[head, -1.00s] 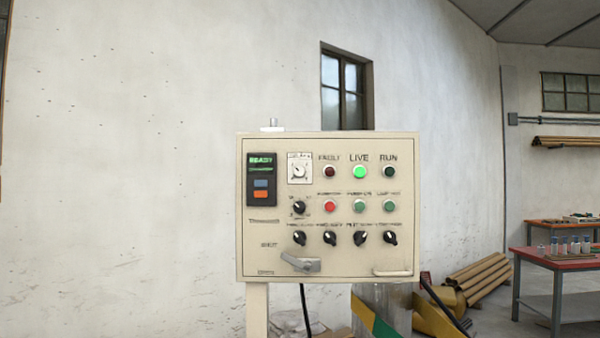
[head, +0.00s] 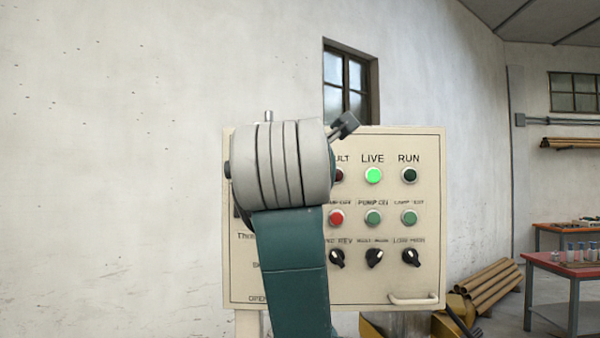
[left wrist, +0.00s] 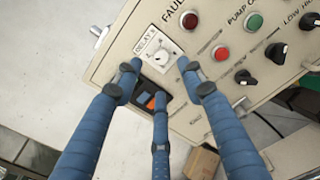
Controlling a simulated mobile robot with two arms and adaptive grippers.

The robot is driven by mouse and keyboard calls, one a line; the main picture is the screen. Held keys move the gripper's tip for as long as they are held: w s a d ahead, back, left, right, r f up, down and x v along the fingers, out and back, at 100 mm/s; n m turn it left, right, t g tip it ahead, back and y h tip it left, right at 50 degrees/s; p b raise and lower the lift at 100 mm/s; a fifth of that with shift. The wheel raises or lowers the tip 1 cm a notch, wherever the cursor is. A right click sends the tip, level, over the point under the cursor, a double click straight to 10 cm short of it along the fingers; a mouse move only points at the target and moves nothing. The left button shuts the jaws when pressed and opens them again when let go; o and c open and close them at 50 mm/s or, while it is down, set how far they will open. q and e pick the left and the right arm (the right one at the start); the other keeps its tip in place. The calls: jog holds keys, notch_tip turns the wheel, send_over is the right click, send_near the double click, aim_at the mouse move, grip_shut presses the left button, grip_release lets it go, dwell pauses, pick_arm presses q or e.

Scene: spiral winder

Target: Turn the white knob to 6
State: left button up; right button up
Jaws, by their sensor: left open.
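The white knob (left wrist: 161,58) sits on a square white dial plate on the cream control panel (head: 300,285). It shows in the left wrist view; my left arm hides it in the head view. The dial's numbers and the knob's setting are too small to read. My left gripper (left wrist: 159,78) is open, its blue fingers spread in front of the panel near the dial. They appear apart from the knob, with nothing between them. In the head view my arm hides most of the gripper. My right gripper is not in view.
A lit green LIVE lamp (head: 373,175), a red button (head: 336,217) and several black selector knobs, including one at the lower right (head: 411,257), are near the dial. A handle (head: 413,300) sticks out low on the panel. A red-topped table (head: 565,262) stands at the right.

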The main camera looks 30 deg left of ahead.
pick_arm(q)
jog(key=p+x, duration=0.3)
jog(key=x, duration=0.6)
jog(key=shift+w+a, duration=0.2)
jog(key=shift+w+a+f, duration=0.1)
jog(key=shift+f, duration=0.05)
jog(key=shift+c, duration=0.2)
jog(key=c, duration=0.9)
grip_shut()
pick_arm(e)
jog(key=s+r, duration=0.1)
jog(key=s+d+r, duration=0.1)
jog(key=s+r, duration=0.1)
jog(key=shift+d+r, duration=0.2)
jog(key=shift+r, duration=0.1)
